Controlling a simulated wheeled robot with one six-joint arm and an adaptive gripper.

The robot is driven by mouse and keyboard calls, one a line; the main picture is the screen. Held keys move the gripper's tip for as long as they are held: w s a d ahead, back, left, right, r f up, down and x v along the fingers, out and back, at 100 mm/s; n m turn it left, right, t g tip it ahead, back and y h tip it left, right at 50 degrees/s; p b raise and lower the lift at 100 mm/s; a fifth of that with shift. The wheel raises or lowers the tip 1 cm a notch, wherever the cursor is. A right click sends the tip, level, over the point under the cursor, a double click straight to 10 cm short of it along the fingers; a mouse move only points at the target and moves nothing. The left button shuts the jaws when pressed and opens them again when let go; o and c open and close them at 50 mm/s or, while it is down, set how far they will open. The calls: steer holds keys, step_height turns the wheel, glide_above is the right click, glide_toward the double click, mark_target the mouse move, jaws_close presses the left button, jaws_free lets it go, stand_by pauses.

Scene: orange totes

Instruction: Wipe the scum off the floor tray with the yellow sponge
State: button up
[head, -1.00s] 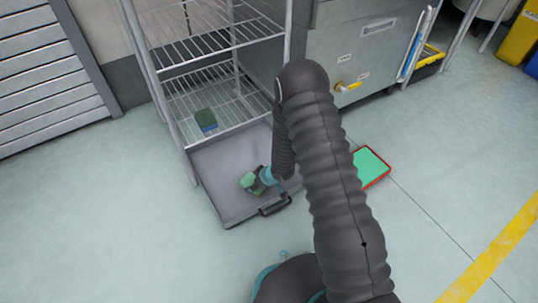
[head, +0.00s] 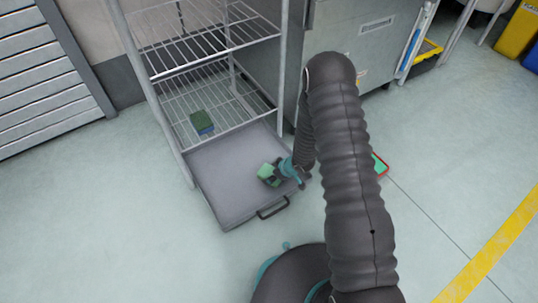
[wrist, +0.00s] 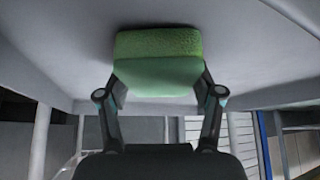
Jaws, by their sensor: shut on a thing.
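The grey floor tray (head: 225,185) sits pulled out at the foot of a wire rack, with a dark handle (head: 272,208) on its front edge. My gripper (head: 279,173) is over the tray's right part and shut on a sponge (head: 267,173). The sponge looks green, not yellow. The wrist view shows the sponge (wrist: 158,62) between both fingers, with its far face against or very close to the grey tray surface (wrist: 240,35). The tray looks plain grey, and I cannot make out scum on it. My arm hides the area beyond its right edge.
A wire rack (head: 195,65) stands over the tray's back. A green and blue block (head: 202,121) lies at its lower shelf. A red-edged green tray (head: 380,166) is on the floor, partly behind my arm. Floor at left is clear.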

mark_target(266, 171)
step_height(266, 171, up, 2)
steer(key=shift+r+p, duration=0.15)
steer(key=shift+p, duration=0.15)
steer(key=shift+a+r+p, duration=0.2)
steer(key=shift+r+p, duration=0.75)
steer(key=shift+r, duration=0.15)
steer(key=shift+r+p, duration=1.35)
steer(key=shift+r, duration=0.35)
steer(key=shift+d, duration=0.1)
